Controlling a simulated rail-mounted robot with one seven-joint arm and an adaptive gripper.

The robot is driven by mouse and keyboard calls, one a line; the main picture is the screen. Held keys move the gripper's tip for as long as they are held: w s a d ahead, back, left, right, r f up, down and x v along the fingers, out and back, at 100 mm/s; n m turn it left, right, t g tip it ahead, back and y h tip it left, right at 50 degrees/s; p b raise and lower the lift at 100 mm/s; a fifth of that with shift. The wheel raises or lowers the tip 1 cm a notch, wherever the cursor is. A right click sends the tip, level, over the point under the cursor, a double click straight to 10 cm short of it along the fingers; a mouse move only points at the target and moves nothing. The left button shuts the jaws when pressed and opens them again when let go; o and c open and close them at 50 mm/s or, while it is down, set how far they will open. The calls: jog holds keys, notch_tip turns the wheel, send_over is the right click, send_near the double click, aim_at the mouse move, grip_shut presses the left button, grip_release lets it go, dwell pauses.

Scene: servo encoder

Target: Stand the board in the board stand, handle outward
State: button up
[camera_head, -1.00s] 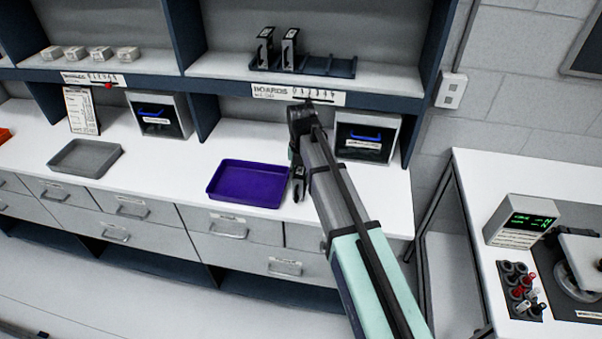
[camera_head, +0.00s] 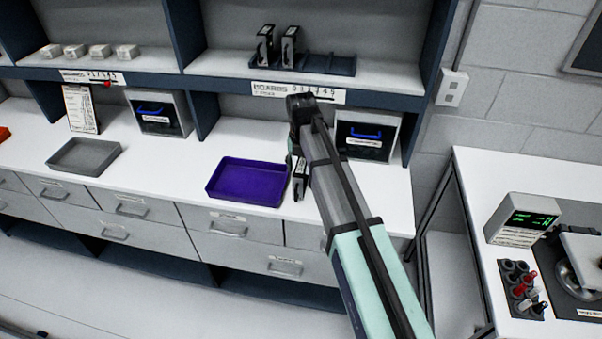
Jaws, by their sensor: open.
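The board stand (camera_head: 333,66) is a dark slotted rack on the upper shelf. Two boards, a left one (camera_head: 265,45) and a right one (camera_head: 289,47), stand upright in its left part, and its right part is empty. Another dark board with a pale face (camera_head: 299,184) is at the counter, just right of the purple tray. My arm covers part of it, and I cannot tell which way its handle faces. My gripper (camera_head: 295,164) is open beside the top of this board, mostly hidden behind my arm. Contact between them cannot be made out.
The purple tray (camera_head: 249,201) looks empty. The shelf edge with the boards label (camera_head: 272,88) overhangs the counter. A grey tray (camera_head: 83,170) lies left.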

notch_tip(320, 180, up, 10)
jog(key=shift+f+b, duration=0.2)
jog(key=shift+b, duration=0.8)
